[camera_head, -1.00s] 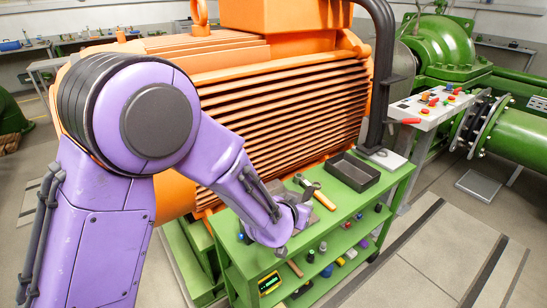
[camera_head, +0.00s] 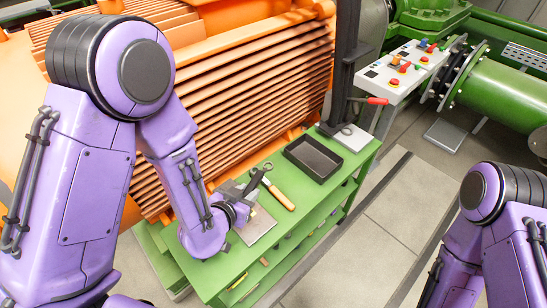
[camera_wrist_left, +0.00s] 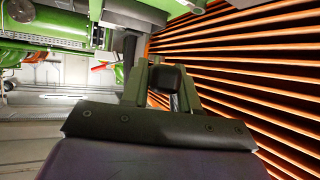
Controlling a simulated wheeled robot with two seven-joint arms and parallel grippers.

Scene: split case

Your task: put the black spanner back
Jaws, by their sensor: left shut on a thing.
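The black spanner (camera_head: 256,178) shows as a dark tool at the tip of my left gripper (camera_head: 242,190), over the green cart's top. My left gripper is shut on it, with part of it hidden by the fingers. In the left wrist view a dark piece (camera_wrist_left: 168,80) sits between the fingers. I cannot tell how far the spanner is above the cart. My right gripper is not in view; only my right arm shows at the lower right.
The green cart (camera_head: 205,262) bears a grey plate (camera_head: 258,228), an orange-handled tool (camera_head: 281,198) and an empty-looking black tray (camera_head: 314,157). The orange ribbed machine (camera_head: 240,70) rises close behind.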

